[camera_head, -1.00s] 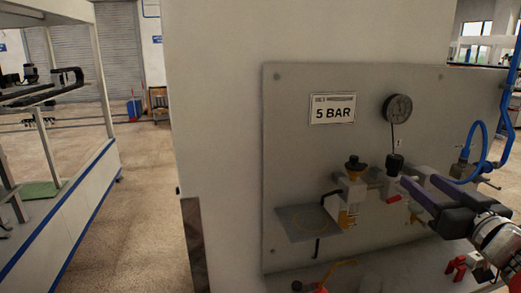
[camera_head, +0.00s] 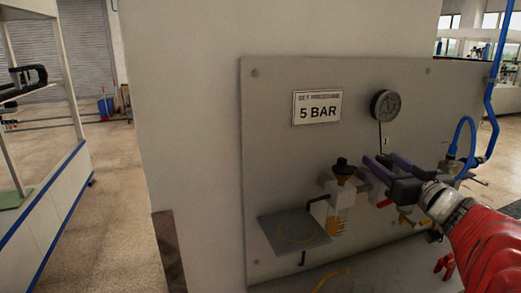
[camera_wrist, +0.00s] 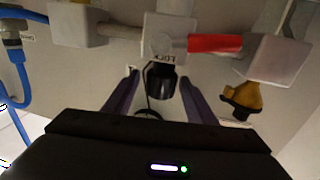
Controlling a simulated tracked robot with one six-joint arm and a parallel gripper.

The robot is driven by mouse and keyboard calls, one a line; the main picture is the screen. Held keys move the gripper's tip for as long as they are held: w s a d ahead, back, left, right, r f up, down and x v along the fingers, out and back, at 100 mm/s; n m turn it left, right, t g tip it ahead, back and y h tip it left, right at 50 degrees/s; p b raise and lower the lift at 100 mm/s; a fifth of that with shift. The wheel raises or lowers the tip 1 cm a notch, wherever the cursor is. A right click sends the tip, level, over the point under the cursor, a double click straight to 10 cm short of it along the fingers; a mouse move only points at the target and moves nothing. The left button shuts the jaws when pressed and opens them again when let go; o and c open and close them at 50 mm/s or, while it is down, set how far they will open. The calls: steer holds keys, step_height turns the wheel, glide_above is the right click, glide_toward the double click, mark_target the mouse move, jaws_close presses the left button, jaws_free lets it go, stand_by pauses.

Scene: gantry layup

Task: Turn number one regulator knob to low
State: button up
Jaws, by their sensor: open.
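A black regulator knob (camera_wrist: 160,80) shows in the wrist view, under a pale block (camera_wrist: 168,38) with a small upside-down label. My gripper (camera_head: 376,160) is open in front of the panel, its purple fingers pointing at the fittings. In the wrist view its two fingers stand on either side of the knob, and I cannot tell whether they touch it. In the head view the fingers hide this knob. Which number the knob bears is not readable.
The panel (camera_head: 270,150) carries a 5 BAR sign (camera_head: 317,108), a gauge (camera_head: 384,105) and an amber bowl unit (camera_head: 338,210) with a black top. A small shelf (camera_head: 290,232) juts out lower left. A red fitting (camera_wrist: 215,44) sits beside the block. A blue hose (camera_head: 468,135) hangs right.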

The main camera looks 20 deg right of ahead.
steer(key=shift+w, duration=0.35)
steer(key=shift+c, duration=0.4)
steer(key=c, duration=0.9)
steer(key=shift+d, duration=0.1)
steer(key=shift+c, duration=0.3)
steer(key=shift+n+y, duration=0.4)
steer(key=shift+y, duration=0.3)
